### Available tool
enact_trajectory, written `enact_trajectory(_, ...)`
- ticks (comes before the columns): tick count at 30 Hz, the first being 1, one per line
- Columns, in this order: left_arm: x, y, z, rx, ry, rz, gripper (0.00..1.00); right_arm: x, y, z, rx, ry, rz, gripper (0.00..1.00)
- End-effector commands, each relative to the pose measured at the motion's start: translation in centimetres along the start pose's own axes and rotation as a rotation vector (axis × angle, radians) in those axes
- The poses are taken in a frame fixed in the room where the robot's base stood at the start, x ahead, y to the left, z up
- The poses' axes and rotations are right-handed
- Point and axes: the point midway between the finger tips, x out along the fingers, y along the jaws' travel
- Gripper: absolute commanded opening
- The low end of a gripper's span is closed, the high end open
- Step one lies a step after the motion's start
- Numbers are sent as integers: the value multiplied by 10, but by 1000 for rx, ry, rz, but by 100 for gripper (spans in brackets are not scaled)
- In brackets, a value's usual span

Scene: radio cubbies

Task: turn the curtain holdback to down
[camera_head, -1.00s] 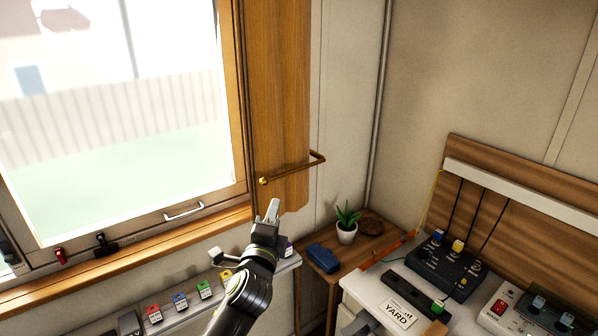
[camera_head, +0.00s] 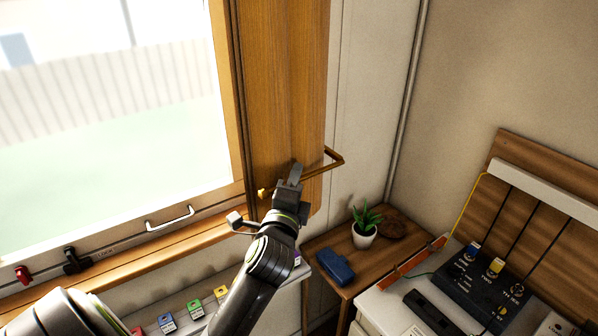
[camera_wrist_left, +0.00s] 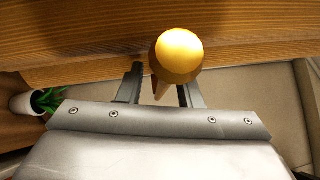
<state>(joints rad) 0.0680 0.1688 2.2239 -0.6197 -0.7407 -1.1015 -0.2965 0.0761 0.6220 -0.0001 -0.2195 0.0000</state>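The curtain holdback is a brown rod (camera_head: 322,169) that sticks out level across the wooden panel, with a bent outer end at the right and a brass knob (camera_head: 262,193) at its left end. My left gripper (camera_head: 292,172) is up at the rod, right of the knob, and hides part of the rod. In the left wrist view the round gold knob (camera_wrist_left: 179,54) sits in front of the fingers and partly covers one of them. The two fingers (camera_wrist_left: 160,88) stand apart there. I cannot tell whether they touch the rod. My right gripper is not in view.
The wooden panel (camera_head: 285,90) stands beside the window with its white handle (camera_head: 170,216). Below right, a small wooden table (camera_head: 395,225) holds a potted plant (camera_head: 365,225) and a blue case (camera_head: 335,266). A desk with dark control boxes (camera_head: 485,285) is further right.

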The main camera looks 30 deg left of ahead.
Motion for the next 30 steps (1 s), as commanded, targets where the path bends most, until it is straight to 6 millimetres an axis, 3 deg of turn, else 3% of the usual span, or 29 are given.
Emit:
enact_trajectory(9, 0, 0, 0, 0, -1, 1, 31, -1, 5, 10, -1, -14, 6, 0)
enact_trajectory(16, 0, 0, 0, 0, -1, 1, 1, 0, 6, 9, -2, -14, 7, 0)
enact_trajectory(30, 1, 3, -1, -7, -3, -7, 0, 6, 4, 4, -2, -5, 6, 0)
